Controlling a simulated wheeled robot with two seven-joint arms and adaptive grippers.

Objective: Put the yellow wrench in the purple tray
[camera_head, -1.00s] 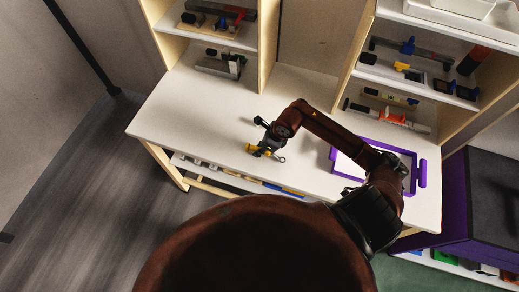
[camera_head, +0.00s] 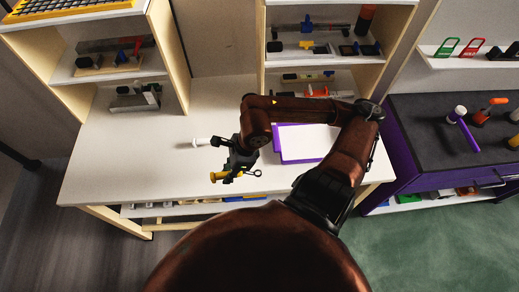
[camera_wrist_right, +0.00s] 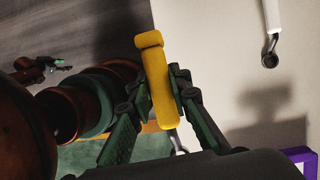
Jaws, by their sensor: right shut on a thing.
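My right gripper (camera_head: 236,168) is shut on the yellow wrench (camera_head: 219,177), near the front edge of the table. In the right wrist view the wrench's yellow handle (camera_wrist_right: 158,85) stands between the fingers (camera_wrist_right: 155,105). Its metal ring end (camera_head: 256,173) sticks out to the right in the head view. The purple tray (camera_head: 277,143) lies on the table to the right of the gripper, apart from it, with a pale inside; my right arm covers part of it. What looks like my left gripper (camera_wrist_right: 42,69) is small and dark in the right wrist view; its fingers are unclear.
A white-handled wrench (camera_head: 202,142) lies on the white table (camera_head: 120,165) just left of my right gripper. Shelves (camera_head: 335,55) with tools stand behind. A purple cabinet (camera_head: 430,155) with upright tools on top is at the right. The table's left part is clear.

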